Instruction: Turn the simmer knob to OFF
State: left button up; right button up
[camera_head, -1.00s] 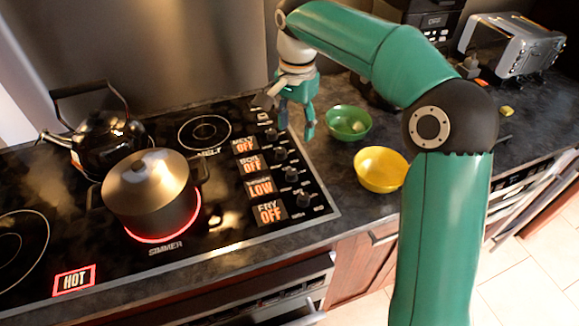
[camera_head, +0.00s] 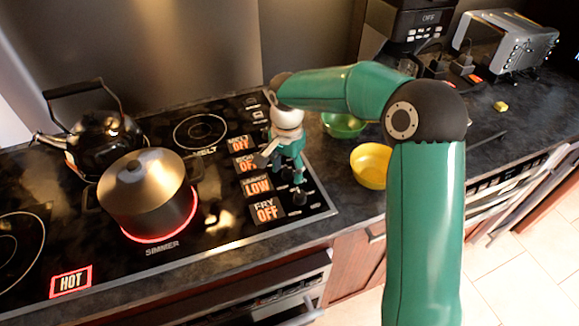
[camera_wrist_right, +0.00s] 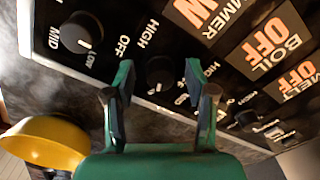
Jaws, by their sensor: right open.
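The simmer knob (camera_wrist_right: 160,72) is a small black dial with a light pointer mark, on the black cooktop's control strip. In the right wrist view it shows between the fingertips of my right gripper (camera_wrist_right: 158,80). These fingers are open, one on each side of the knob, and I see no contact. In the head view my right gripper (camera_head: 286,172) hangs over the knob row, partly hiding it. The simmer display (camera_head: 257,186) reads LOW. The simmer burner (camera_head: 159,240) glows red under a lidded pot (camera_head: 150,192). My left gripper is not in view.
The fry knob (camera_wrist_right: 82,32) is beside the simmer knob, and the boil knob (camera_wrist_right: 246,118) is on the other side. A yellow bowl (camera_head: 370,167) and a green bowl (camera_head: 343,126) stand right of the cooktop. A kettle (camera_head: 103,137) stands behind the pot.

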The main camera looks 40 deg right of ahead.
grip_shut()
jog(key=shift+d, duration=0.35)
jog(key=shift+a, duration=0.25)
